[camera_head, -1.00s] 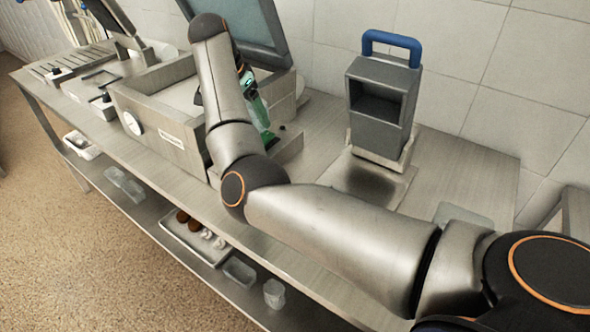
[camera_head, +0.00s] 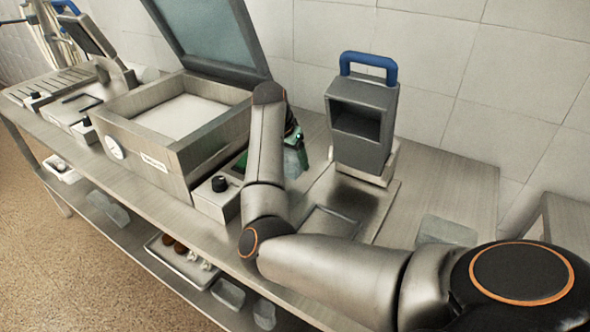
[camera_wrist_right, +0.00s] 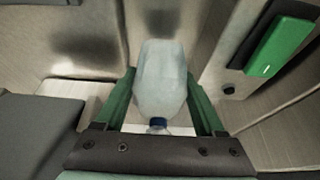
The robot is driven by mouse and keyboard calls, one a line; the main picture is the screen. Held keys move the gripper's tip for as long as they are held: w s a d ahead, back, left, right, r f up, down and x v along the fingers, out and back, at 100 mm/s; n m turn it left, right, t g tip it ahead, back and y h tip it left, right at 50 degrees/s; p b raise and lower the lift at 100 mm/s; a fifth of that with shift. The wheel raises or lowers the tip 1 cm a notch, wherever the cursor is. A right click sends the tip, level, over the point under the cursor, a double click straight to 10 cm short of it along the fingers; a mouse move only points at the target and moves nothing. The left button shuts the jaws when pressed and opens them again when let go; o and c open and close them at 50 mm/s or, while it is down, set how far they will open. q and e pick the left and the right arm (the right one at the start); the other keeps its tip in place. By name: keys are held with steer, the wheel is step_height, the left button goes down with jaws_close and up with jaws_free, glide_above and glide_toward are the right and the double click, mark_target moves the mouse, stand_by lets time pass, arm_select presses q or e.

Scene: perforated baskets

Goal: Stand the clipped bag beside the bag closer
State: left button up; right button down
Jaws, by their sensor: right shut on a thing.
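My right gripper (camera_head: 297,150) is shut on the clipped bag (camera_head: 290,164), partly hidden behind my right forearm in the head view. In the right wrist view, the green fingers of my right gripper (camera_wrist_right: 160,88) hold the pale, translucent bag (camera_wrist_right: 160,70) between them, with a small blue clip (camera_wrist_right: 158,123) at its near end. The bag closer (camera_head: 362,125), a dark grey box with a blue handle and an open front, stands right of the gripper, apart from it. Whether the bag touches the counter is unclear. My left gripper is not in view.
A steel chamber machine (camera_head: 140,112) with its lid raised stands left of my arm. A small box with a black knob (camera_head: 219,184) is beside it. A flat translucent sheet (camera_head: 446,231) lies on the counter at right. A lower shelf (camera_head: 150,262) holds trays.

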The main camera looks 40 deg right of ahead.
mark_target(289, 156)
steer(key=shift+s+d+f, duration=0.1)
steer(key=shift+d+f, duration=0.05)
steer(key=shift+f, duration=0.8)
steer(key=shift+s+d+f, duration=0.1)
steer(key=shift+d+f, duration=0.05)
steer(key=shift+f, duration=0.8)
steer(key=shift+f, duration=0.15)
steer(key=shift+c, duration=1.3)
jaws_free()
steer(key=v, duration=1.2)
steer(key=shift+p, duration=0.3)
